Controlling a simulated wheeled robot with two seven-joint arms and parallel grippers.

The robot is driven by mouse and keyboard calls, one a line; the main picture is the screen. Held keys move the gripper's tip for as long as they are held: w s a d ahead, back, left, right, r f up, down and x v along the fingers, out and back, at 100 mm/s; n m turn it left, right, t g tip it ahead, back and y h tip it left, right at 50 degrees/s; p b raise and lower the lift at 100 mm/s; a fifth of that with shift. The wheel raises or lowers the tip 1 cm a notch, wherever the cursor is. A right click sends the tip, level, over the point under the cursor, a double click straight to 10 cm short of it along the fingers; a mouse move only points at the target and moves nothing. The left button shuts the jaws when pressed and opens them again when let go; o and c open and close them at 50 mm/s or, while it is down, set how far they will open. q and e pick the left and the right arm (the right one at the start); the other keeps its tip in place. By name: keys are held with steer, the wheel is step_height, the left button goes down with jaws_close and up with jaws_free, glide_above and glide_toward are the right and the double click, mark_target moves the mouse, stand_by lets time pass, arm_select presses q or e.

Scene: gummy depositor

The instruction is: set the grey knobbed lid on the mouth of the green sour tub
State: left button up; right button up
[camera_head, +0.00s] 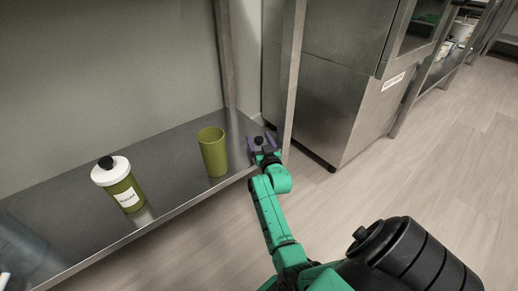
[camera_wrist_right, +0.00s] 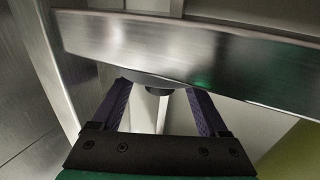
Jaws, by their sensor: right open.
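The open green tub (camera_head: 212,155) stands upright on the metal shelf in the head view, with no lid on its mouth. The grey lid with a dark knob (camera_head: 259,141) is at the shelf's right end, right of the tub. My right gripper (camera_head: 262,146) is open, its two purple fingers on either side of the knob. In the right wrist view the fingers (camera_wrist_right: 160,98) reach toward the dark knob (camera_wrist_right: 160,90); a metal bar hides part of the lid. Whether the fingers touch the knob cannot be told. My left gripper is out of view.
A green tub with a white, black-knobbed lid (camera_head: 118,182) and a label stands further left on the metal shelf (camera_head: 170,170). A steel upright (camera_head: 291,75) rises close to my right gripper, with a steel cabinet (camera_head: 335,90) beyond. The shelf between the tubs is clear.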

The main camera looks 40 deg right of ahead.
jaws_close()
steer(key=shift+r, duration=0.1)
